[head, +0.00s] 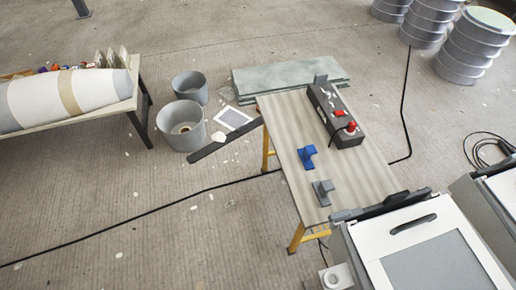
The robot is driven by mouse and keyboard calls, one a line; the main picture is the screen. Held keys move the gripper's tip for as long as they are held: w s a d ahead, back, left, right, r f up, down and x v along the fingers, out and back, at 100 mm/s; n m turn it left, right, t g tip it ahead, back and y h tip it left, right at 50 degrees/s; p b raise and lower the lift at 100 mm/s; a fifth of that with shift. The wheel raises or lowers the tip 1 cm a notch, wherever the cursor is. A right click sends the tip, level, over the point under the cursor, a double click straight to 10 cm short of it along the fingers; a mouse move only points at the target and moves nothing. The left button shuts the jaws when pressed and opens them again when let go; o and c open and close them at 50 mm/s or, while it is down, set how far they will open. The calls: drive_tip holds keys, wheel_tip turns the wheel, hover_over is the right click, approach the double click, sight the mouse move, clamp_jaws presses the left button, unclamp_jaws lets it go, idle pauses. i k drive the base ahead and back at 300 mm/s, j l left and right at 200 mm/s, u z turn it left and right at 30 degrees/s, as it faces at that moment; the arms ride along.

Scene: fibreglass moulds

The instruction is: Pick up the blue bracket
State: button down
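The blue bracket (307,155) rests on a narrow wooden-topped table (350,185) with yellow legs. It lies near the table's left long edge, about midway along, with bare tabletop around it. A similar grey bracket (322,190) sits on the same table, nearer to the camera. My gripper is not in view, and nothing visible touches the blue bracket.
A dark grey box (328,108) with red parts stands to the blue bracket's right. White-fronted grey units (415,240) stand by the table's near end. Grey buckets (180,126) and a black cable (165,221) are on the floor at left.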

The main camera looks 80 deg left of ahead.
sight(305, 153)
drive_tip(key=k+j+u, duration=0.1)
drive_tip(key=u, duration=2.05)
drive_tip(key=i+j+z, duration=0.5)
drive_tip(key=z, duration=0.15)
drive_tip(key=i+j+z, duration=0.15)
drive_tip(key=j+z, duration=0.2)
drive_tip(key=i+j+z, duration=0.15)
drive_tip(key=j+z, duration=0.15)
drive_tip(key=j, duration=0.15)
drive_tip(key=i+j, duration=0.1)
drive_tip(key=j, duration=0.4)
drive_tip(key=i+j, duration=0.15)
drive_tip(key=j, duration=0.3)
drive_tip(key=z, duration=0.05)
